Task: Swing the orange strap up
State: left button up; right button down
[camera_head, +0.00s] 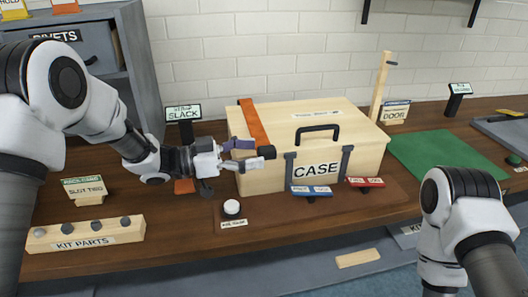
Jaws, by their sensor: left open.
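The orange strap (254,124) lies across the left part of the cream case's lid (316,111). It runs from the lid's back edge toward its front edge. Its lower end near the front is hidden behind my left gripper. My left gripper (256,158) is open at the front left of the case, its fingers pointing right. Whether it touches the strap or the case, I cannot tell. A small orange patch (184,186) shows below my left wrist; I cannot tell what it belongs to. My right arm stands at the lower right, and its gripper is not in view.
A blue tag (313,190) and a red tag (365,182) stand before the case. A white round button (232,207) sits below my left gripper. The KIT PARTS block (84,235) is at the front left. A green mat (447,158) lies right of the case.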

aim_at(258, 153)
pick_arm(q)
jog(key=d, duration=0.1)
jog(key=w+d, duration=0.1)
jog(key=d, duration=0.1)
jog(key=shift+f+g, duration=0.2)
jog(key=shift+g, duration=0.1)
jog(key=shift+s+d+r, duration=0.2)
jog(key=shift+d, duration=0.3)
jog(key=c, duration=0.3)
jog(key=shift+a, duration=0.2)
grip_shut()
jog(key=shift+r, duration=0.1)
